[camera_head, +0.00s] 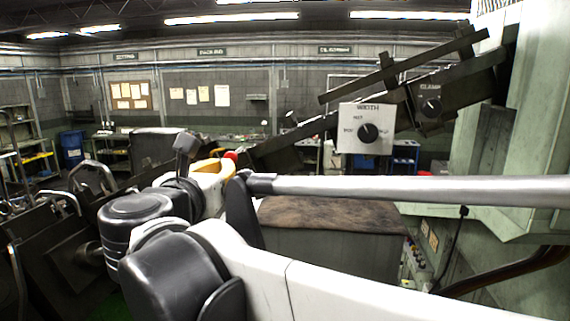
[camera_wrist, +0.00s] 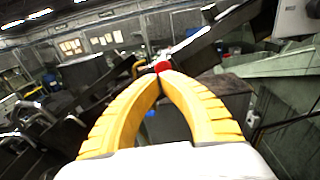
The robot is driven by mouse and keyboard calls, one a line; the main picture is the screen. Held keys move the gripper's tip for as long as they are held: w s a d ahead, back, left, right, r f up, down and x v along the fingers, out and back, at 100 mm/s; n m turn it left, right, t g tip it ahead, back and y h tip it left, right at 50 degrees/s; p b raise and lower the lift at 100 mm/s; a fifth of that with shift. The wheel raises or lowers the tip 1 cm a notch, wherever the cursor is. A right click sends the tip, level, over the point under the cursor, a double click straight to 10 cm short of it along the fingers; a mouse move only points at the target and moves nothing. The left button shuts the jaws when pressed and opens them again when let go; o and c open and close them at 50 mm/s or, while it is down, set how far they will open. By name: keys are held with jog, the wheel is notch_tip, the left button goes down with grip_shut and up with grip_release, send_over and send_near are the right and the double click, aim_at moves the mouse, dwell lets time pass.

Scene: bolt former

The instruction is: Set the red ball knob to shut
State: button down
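The red ball knob (camera_wrist: 162,67) shows in the wrist view just beyond the tips of my gripper (camera_wrist: 162,76). The two yellow fingers curve inward and come together at their tips, with the lower edge of the ball hidden behind them. In the head view the red ball knob (camera_head: 231,155) shows just past the yellow fingers of my gripper (camera_head: 222,162). I cannot tell whether the tips touch the ball. The lever under the ball and any shut marking are not clearly visible.
A grey box with a dial marked WIDTH (camera_head: 367,131) stands to the right of the knob. A dark sloping rail (camera_head: 300,130) runs behind it. A brown-topped grey cabinet (camera_head: 330,213) stands beyond my arm, and a pale green machine frame (camera_head: 530,130) fills the right side.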

aim_at(230, 158)
jog(key=w, duration=0.2)
jog(key=shift+w+f+p, duration=0.1)
jog(key=shift+w+p, duration=0.25)
jog(key=shift+s, duration=0.1)
jog(key=w+b, duration=0.1)
jog(key=w, duration=0.3)
jog(key=shift+d, duration=0.15)
jog(key=shift+s, duration=0.2)
